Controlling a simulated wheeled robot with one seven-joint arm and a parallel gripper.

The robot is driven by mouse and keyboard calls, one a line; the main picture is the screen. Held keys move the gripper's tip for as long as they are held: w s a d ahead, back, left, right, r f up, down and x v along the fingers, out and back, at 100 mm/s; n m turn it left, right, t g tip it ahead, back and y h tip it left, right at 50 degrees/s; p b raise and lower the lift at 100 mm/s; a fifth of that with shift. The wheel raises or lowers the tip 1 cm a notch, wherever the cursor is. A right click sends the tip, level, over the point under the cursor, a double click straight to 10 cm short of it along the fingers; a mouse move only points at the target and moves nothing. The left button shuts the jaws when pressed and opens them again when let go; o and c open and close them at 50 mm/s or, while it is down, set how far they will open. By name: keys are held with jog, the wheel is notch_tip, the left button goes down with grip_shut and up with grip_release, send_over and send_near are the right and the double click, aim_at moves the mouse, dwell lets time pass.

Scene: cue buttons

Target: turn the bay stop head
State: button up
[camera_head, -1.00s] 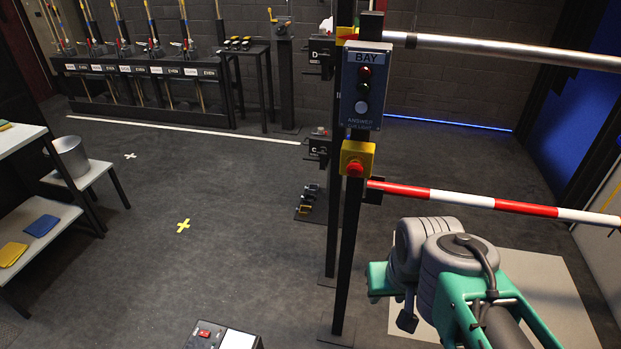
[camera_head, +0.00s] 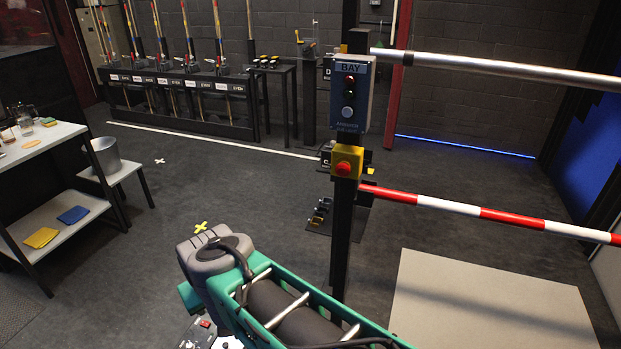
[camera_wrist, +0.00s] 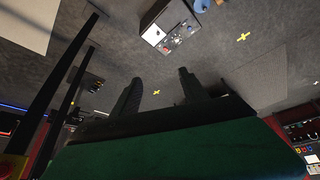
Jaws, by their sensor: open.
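The bay stop head is a red mushroom button (camera_head: 343,168) on a yellow box (camera_head: 344,152). It sits on the dark post below the BAY signal box (camera_head: 352,92). The red head and yellow box also show at the lower left edge of the wrist view, where the red head (camera_wrist: 8,168) is partly cut off. My gripper (camera_wrist: 159,76) has its two fingers spread with nothing between them. It is apart from the stop head, and in the head view my arm hides it, below and to the left of the post.
A red-and-white barrier bar (camera_head: 480,212) and a silver bar (camera_head: 500,70) reach right from the post. A control box with a red switch (camera_head: 205,323) stands low near my arm. Shelves (camera_head: 60,225) and a metal bucket (camera_head: 103,155) are at left. The floor between is clear.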

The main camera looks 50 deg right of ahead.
jog(key=shift+o, duration=0.6)
jog(key=w+d+f+m+t+h+b, duration=0.1)
jog(key=w+d+m+h+b, duration=0.1)
jog(key=d, duration=0.7)
jog(key=shift+w+f+m+t+h, duration=0.25)
jog(key=shift+w+m+t+h, duration=0.2)
jog(key=shift+w, duration=0.55)
jog(key=m+h+b, duration=0.5)
jog(key=m+h, duration=0.2)
jog(key=h, duration=0.6)
send_near(342, 171)
jog(key=shift+n+y, duration=0.25)
jog(key=x, duration=0.2)
jog(key=p+x, duration=0.1)
jog(key=x, duration=0.4)
jog(key=shift+d+r+p, duration=0.25)
jog(key=shift+r+p, duration=0.05)
jog(key=shift+p, duration=0.05)
jog(key=shift+w+d, duration=0.2)
jog(key=shift+d, duration=0.2)
jog(key=shift+f, duration=0.1)
grip_shut()
